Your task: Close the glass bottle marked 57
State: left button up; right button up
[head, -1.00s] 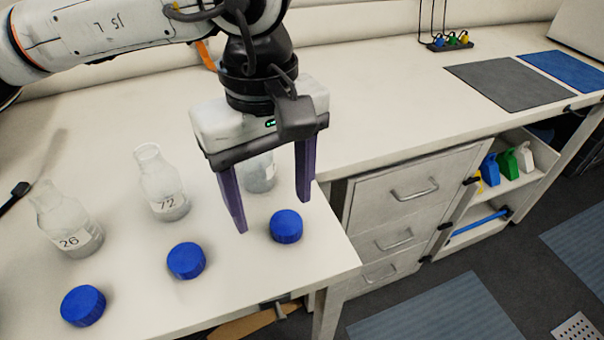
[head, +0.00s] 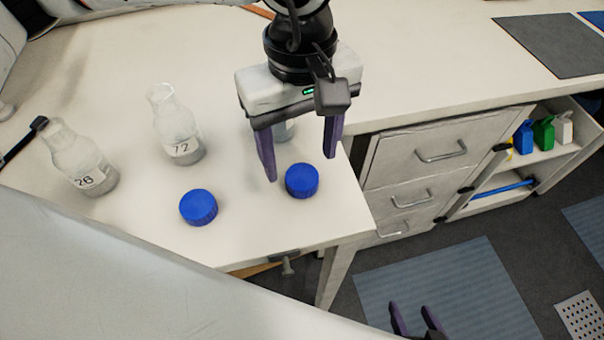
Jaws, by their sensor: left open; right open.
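My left gripper (head: 301,167) is open, fingers pointing down, with the right blue cap (head: 302,182) just below and between its fingertips. I cannot tell whether they touch it. A glass bottle (head: 284,131) stands behind this gripper, mostly hidden; its label cannot be read. A bottle marked 72 (head: 182,142) and a bottle marked 26 (head: 85,172) stand uncapped to the left. No label 57 is readable. A second blue cap (head: 198,208) lies in front of the bottle marked 72. My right gripper (head: 411,310) is open and empty at the bottom edge, low over the floor.
The white bench (head: 235,235) ends just in front of the caps. Drawers (head: 430,150) and a shelf with small coloured bottles (head: 543,132) stand right. A grey mat (head: 555,43) lies at the back right. My own arm covers the lower left.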

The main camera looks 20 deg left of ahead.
aim_at(302, 176)
pick_arm(q)
jog(key=shift+w+f+p, duration=0.1)
jog(key=shift+f+p, duration=0.45)
jog(key=shift+f, duration=2.05)
jog(key=c, duration=1.1)
notch_tip(302, 176, up, 10)
jog(key=b, duration=0.1)
